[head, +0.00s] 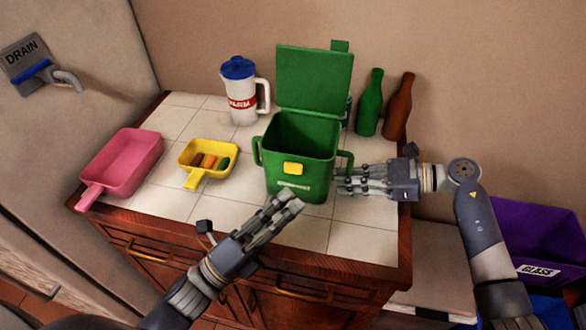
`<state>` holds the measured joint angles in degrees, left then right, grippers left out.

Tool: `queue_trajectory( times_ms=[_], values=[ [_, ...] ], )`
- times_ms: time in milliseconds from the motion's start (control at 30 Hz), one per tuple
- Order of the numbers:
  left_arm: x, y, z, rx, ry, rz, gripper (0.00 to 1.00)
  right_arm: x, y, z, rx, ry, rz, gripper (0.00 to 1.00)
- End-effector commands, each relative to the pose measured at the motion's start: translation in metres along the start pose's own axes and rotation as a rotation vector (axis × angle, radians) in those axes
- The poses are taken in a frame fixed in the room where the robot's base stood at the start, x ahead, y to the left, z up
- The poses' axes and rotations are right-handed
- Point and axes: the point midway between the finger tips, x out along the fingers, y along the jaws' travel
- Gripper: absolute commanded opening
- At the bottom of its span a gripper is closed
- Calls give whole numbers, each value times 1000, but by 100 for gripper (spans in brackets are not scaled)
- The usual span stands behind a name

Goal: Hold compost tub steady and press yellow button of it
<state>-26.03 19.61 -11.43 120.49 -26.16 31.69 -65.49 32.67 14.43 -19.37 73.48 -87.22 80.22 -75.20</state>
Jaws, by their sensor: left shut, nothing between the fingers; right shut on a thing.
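The green compost tub (314,185) stands upright on the tiled counter with its lid (315,80) raised at the back. The inside looks dark and empty.
A yellow scoop tray (190,172) with colourful pieces and a pink tray (125,165) are on the left. A white jug (240,100) with a blue lid stands behind. Green (370,105) and brown (398,110) bottles stand at back right. A purple bin (535,235) is at right.

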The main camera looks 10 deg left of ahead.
Motion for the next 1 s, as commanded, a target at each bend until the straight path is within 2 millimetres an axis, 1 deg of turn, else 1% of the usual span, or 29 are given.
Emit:
queue_trajectory(
  times_ms=[100, 233, 900, 933, 967, 1000],
  values=[
    [-9, -5, -6, -2, -1, 3, 0, 0, 0, -1, 1, 2, 0, 0],
    [-14, -10, -10, 0, -1, 1, 0, 0, 0, -1, 0, 2, 0, 0],
    [-14, -10, -10, 0, 0, 1, 0, 0, 0, 0, 0, 1, -1, 0],
    [-14, -10, -10, 0, 0, 1, 0, 0, 0, 0, 0, 1, -1, 14],
    [-14, -10, -10, 0, 0, 1, 0, 0, 0, 0, 0, 1, -1, 20],
    [-14, -10, -10, 0, 0, 1, 0, 0, 0, 0, 0, 1, -1, 30]
  ],
)
